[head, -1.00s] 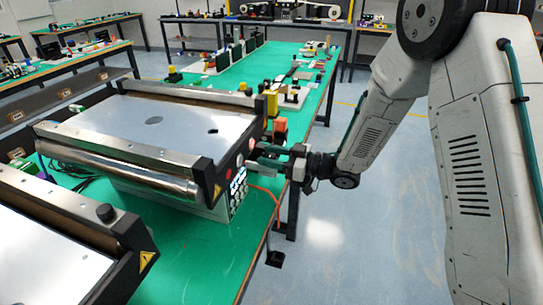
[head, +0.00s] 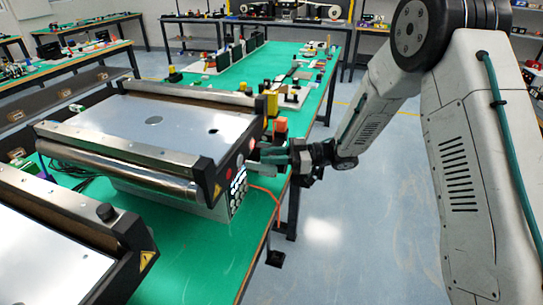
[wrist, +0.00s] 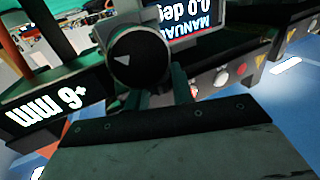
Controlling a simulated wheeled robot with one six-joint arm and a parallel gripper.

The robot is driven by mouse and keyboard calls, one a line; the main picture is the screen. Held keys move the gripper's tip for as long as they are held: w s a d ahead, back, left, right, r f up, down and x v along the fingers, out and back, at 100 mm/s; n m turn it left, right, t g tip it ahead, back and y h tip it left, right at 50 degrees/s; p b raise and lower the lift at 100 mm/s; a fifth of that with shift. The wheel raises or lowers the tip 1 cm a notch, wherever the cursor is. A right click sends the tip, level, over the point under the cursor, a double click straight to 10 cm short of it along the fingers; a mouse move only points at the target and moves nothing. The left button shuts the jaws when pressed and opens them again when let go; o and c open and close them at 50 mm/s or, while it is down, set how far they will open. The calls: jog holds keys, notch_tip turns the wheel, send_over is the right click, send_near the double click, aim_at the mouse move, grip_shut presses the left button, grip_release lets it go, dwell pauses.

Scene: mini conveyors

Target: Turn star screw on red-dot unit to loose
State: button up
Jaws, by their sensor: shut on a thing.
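My gripper (head: 270,157) is at the right end of the middle conveyor unit (head: 207,172), beside its end panel. In the wrist view, the fingers (wrist: 160,98) are shut at a round black knob (wrist: 138,55) with a white triangle on its face. I take this knob to be the star screw; its star shape does not show, and the contact is partly hidden by the gripper. A red button (head: 252,143) shows on the end panel. I cannot make out which unit has the red dot.
A display (wrist: 193,20) reads MANUAL and 0.0 deg, upside down. A nearer conveyor (head: 60,210) stands at lower left. Orange (head: 280,126) and yellow (head: 271,103) blocks sit just behind the gripper. The floor (head: 350,230) to the right is clear.

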jog(key=shift+g, duration=0.3)
jog(key=o, duration=1)
jog(key=d, duration=0.7)
jog(key=shift+w+d, duration=0.25)
jog(key=shift+d, duration=0.15)
